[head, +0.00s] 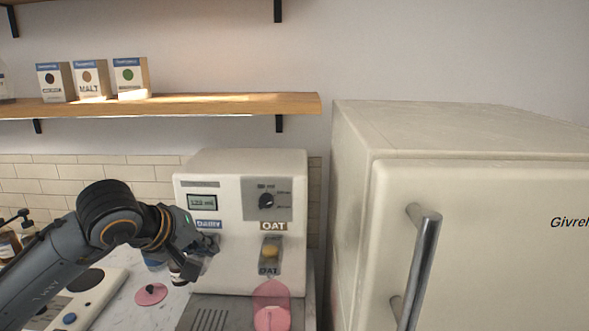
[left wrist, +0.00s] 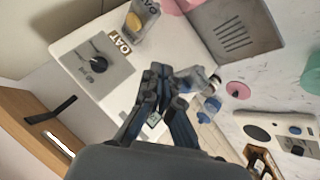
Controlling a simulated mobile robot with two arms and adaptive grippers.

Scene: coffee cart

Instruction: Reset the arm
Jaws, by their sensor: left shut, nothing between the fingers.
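My left arm comes in from the left in the head view. Its gripper (head: 192,264) is in front of the left, dairy side of the white dispenser (head: 222,170), and partly covers that side. In the left wrist view the gripper's dark fingers (left wrist: 168,76) are closed together with nothing between them, in front of the dispenser's face (left wrist: 100,30). Whether they touch the dispenser cannot be told. My right gripper is in neither view.
A pink cup (head: 271,306) stands under the oat outlet. A pink disc (head: 151,294) lies on the counter near a low white device (head: 95,298). A cream fridge (head: 480,230) with a metal handle stands right. Above is a shelf (head: 220,104) with several cartons.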

